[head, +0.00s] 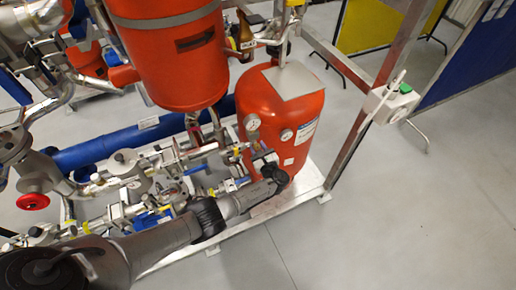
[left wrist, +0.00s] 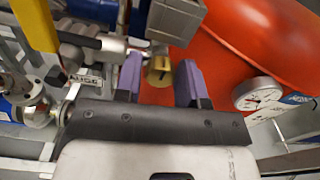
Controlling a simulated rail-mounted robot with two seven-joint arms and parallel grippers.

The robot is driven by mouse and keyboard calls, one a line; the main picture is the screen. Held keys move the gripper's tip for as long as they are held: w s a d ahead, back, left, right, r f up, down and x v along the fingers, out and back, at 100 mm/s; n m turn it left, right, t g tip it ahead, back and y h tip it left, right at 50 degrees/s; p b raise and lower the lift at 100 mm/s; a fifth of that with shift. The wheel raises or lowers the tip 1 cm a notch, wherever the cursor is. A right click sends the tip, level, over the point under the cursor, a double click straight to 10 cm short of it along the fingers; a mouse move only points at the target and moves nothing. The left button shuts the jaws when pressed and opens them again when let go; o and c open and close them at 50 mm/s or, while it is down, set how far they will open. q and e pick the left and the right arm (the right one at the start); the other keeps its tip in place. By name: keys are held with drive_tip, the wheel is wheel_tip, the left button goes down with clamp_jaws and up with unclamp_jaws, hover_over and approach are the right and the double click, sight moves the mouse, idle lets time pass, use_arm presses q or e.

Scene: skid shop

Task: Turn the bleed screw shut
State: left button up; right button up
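In the left wrist view, a small brass cylinder with a slotted face (left wrist: 160,72), which looks like the bleed screw, sits below a grey metal fitting. My left gripper (left wrist: 160,84) is open, with its two purple-padded fingers on either side of the brass piece. A gap shows between the piece and each finger, so neither seems to touch it. In the head view, my left gripper (head: 262,159) is at the front of the lower red tank (head: 267,95), and the screw cannot be made out there. My right gripper is not in view.
A dial gauge (left wrist: 257,93) is close to the right of the left gripper. A yellow lever (left wrist: 36,25) and pipework crowd its left. A larger red vessel (head: 170,50) hangs above the pipes. A metal post (head: 375,90) carries a box with a green button. Open floor lies right.

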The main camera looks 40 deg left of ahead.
use_arm(q)
drive_tip(key=shift+o, duration=1.4)
drive_tip(key=shift+s+d+r, duration=0.1)
drive_tip(key=shift+d, duration=0.15)
drive_tip(key=p+v, duration=0.1)
drive_tip(key=v, duration=1.2)
drive_tip(key=shift+s+d, duration=0.1)
drive_tip(key=shift+d, duration=0.05)
